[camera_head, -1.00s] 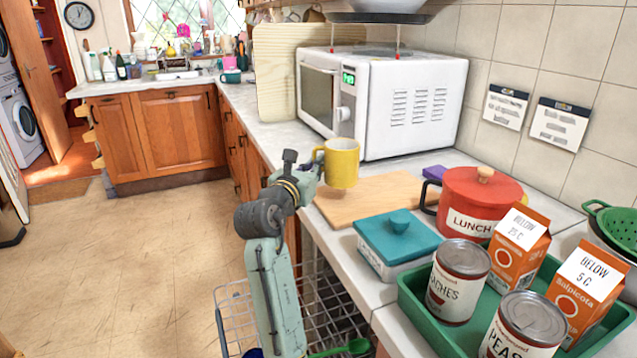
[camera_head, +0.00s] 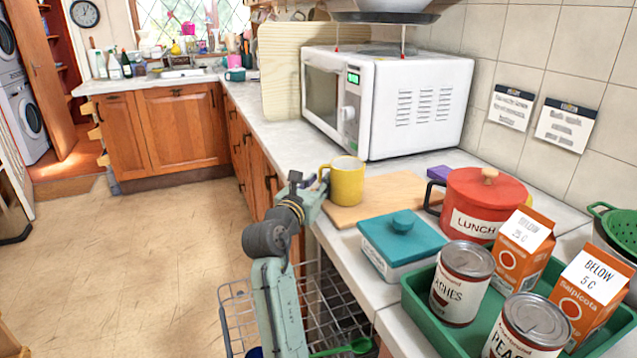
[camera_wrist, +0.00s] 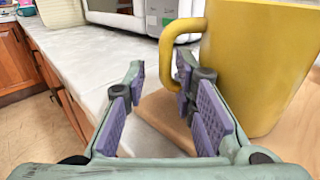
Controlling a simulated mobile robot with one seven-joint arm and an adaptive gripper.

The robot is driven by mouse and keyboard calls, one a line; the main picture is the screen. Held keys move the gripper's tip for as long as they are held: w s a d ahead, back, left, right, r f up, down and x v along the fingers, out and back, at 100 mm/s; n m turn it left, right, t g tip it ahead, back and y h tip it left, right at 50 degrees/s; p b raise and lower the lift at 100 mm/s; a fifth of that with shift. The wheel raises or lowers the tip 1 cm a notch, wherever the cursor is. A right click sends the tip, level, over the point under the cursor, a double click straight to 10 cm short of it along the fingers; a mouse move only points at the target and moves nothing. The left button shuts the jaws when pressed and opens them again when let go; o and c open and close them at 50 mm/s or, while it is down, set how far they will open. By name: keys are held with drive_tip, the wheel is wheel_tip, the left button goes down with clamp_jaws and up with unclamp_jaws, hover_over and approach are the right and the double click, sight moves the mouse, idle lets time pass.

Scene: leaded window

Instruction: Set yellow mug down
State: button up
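The yellow mug (camera_head: 347,183) stands upright on the wooden board (camera_head: 373,208), its handle toward my gripper (camera_head: 309,191). In the wrist view the mug (camera_wrist: 262,70) fills the upper right, and its base appears to rest on the board (camera_wrist: 165,117). My gripper (camera_wrist: 160,78) is open in that view, with a clear gap between its fingers. The mug's handle is between the fingers, close to the right finger, whose tip appears inside the handle loop. I cannot tell whether that finger touches the handle.
The white microwave (camera_head: 415,104) stands behind the mug. A teal-lidded box (camera_head: 401,240), a red LUNCH pot (camera_head: 483,203) and a green tray (camera_head: 420,300) of cans and cartons stand in front and right. A wire basket (camera_head: 238,312) is below the counter edge.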

idle(0.3)
drive_tip(key=b+v, duration=0.2)
drive_tip(key=v, duration=1)
drive_tip(key=shift+r, duration=0.1)
